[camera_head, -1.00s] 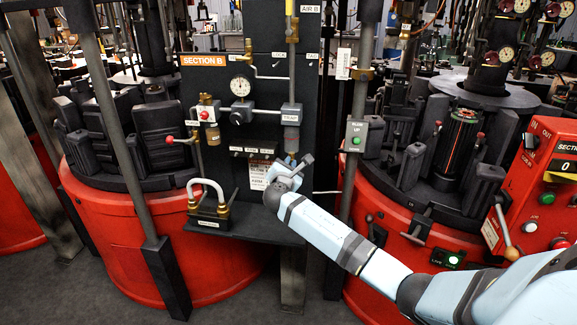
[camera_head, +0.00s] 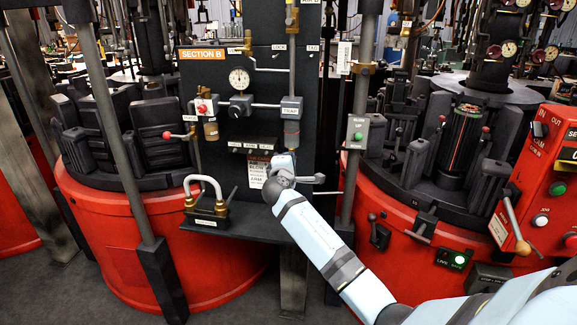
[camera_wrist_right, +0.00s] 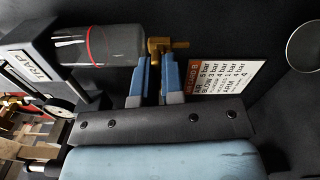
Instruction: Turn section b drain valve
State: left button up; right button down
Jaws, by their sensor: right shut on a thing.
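The section B panel (camera_head: 255,85) stands in the middle of the head view under an orange "SECTION B" label (camera_head: 202,54). The trap (camera_head: 291,107) is at its right side, with a clear bowl (camera_head: 291,134) below. In the right wrist view the trap bowl (camera_wrist_right: 100,45) has a red band, and the small brass drain valve (camera_wrist_right: 163,46) sits at its end. My right gripper (camera_wrist_right: 156,62) has its blue fingers closed at the brass valve. In the head view my right gripper (camera_head: 290,165) is just below the bowl and hides the valve. My left gripper is not in view.
A white label card (camera_wrist_right: 222,70) is on the panel close to my fingers. A curved pipe (camera_head: 205,184) stands on the shelf at left. A grey post (camera_head: 352,150) with a green-button box (camera_head: 357,133) is just right of my arm.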

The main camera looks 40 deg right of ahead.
pick_arm(q)
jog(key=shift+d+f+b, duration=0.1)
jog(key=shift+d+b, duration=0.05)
jog(key=shift+b, duration=0.6)
pick_arm(e)
jog(key=shift+m, duration=1.4)
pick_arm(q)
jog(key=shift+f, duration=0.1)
pick_arm(e)
jog(key=c, duration=1.2)
grip_release()
jog(key=shift+c, duration=0.2)
jog(key=shift+a, duration=0.1)
pick_arm(q)
jog(key=shift+p, duration=0.5)
pick_arm(e)
jog(key=v, duration=1.3)
jog(key=shift+s+a, duration=0.25)
jog(key=shift+s, duration=0.05)
